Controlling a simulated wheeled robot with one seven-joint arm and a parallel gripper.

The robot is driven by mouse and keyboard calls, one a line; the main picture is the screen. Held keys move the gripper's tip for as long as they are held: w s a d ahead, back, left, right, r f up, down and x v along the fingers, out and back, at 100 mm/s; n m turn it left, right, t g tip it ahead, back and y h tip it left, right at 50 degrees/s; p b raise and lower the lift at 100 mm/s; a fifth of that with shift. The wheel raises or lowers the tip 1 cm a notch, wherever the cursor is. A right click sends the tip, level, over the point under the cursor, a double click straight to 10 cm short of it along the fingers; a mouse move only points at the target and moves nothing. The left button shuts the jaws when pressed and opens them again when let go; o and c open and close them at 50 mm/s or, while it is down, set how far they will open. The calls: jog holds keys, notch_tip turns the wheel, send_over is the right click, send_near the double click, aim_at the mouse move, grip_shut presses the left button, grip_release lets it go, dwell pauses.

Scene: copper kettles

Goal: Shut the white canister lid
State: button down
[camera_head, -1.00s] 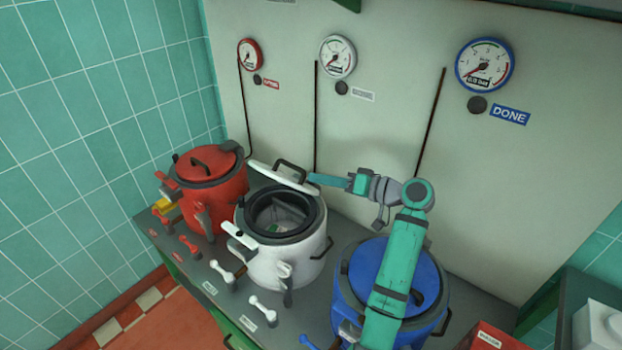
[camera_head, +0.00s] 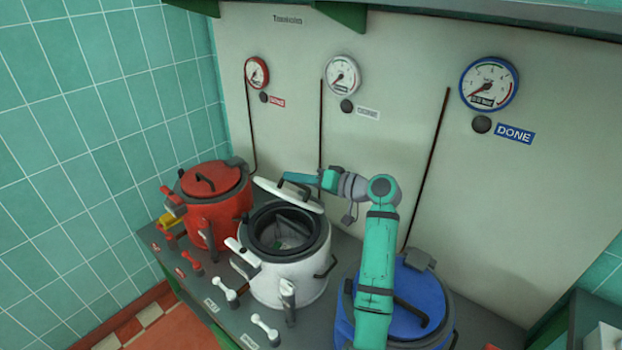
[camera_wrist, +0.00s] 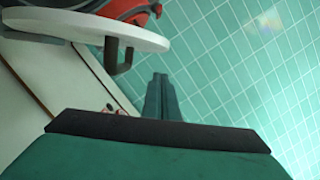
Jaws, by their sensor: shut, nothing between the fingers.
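The white canister (camera_head: 285,272) stands between the red and blue ones, with its dark-rimmed mouth open. Its white lid (camera_head: 288,195) is raised and tilted up at the back of the mouth, with a dark handle on its outer side. My gripper (camera_head: 287,176) is shut and empty, its fingertips at the lid's back side close to the handle. I cannot tell whether they touch. In the wrist view the lid (camera_wrist: 85,29) and its handle (camera_wrist: 118,57) show at upper left, and the shut fingers (camera_wrist: 160,95) lie to the right of the handle.
A red canister (camera_head: 215,215) with its lid down stands at left. A blue canister (camera_head: 405,310) stands at right under my arm. Levers (camera_head: 225,292) line the counter's front. A panel with gauges (camera_head: 343,75) rises behind.

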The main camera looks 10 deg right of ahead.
aim_at(292, 197)
jog(key=shift+s+a+f, duration=0.25)
jog(key=shift+s+f, duration=0.2)
jog(key=shift+f, duration=0.2)
jog(key=shift+s+a+f, duration=0.25)
jog(key=shift+s+f, duration=0.15)
jog(key=shift+f, duration=0.25)
